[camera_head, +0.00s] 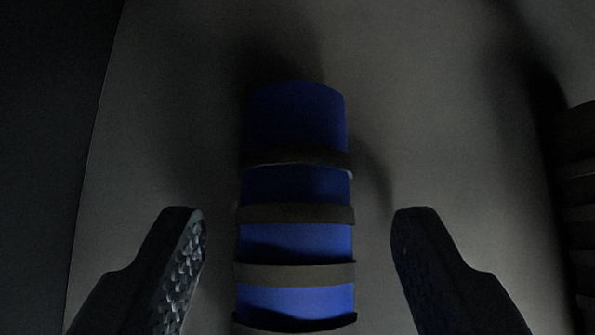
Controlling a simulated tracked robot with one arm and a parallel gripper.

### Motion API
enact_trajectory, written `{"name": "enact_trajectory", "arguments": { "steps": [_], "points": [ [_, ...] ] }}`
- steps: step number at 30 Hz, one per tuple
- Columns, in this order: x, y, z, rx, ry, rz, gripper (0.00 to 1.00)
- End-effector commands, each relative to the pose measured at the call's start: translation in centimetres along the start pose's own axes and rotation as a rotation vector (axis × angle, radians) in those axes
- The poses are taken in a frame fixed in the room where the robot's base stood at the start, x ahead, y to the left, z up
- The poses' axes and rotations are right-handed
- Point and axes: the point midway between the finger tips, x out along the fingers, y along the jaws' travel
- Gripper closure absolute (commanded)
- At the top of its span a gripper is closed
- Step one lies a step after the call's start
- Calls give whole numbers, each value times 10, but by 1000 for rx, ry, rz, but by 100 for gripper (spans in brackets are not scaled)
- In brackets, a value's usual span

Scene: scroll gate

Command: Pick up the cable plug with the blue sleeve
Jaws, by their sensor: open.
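The blue sleeve of the cable plug (296,188) is in the middle of the head camera view, running from the bottom edge up to its rounded far end. Several dark grey bands ring it. My gripper (298,225) is open, with one dark finger on the left of the sleeve and one on the right. There is a visible gap between each finger and the sleeve, so neither appears to touch it. The lower end of the plug is cut off by the frame, and no cable shows.
A plain grey surface (430,110) lies behind the sleeve, dimly lit and clear around it. A dark area borders it at the left. A dark ribbed object (578,165) stands at the right edge, apart from the right finger.

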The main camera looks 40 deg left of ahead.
Motion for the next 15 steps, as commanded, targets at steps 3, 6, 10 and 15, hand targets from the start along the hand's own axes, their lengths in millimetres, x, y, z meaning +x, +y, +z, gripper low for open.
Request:
{"name": "enact_trajectory", "arguments": {
  "steps": [3,6,10,15],
  "points": [
    [3,0,1,1,-1,0,46],
    [3,0,0,1,-1,0,46],
    [3,0,0,0,-2,0,71],
    [3,0,0,0,-1,0,100]
  ]
}}
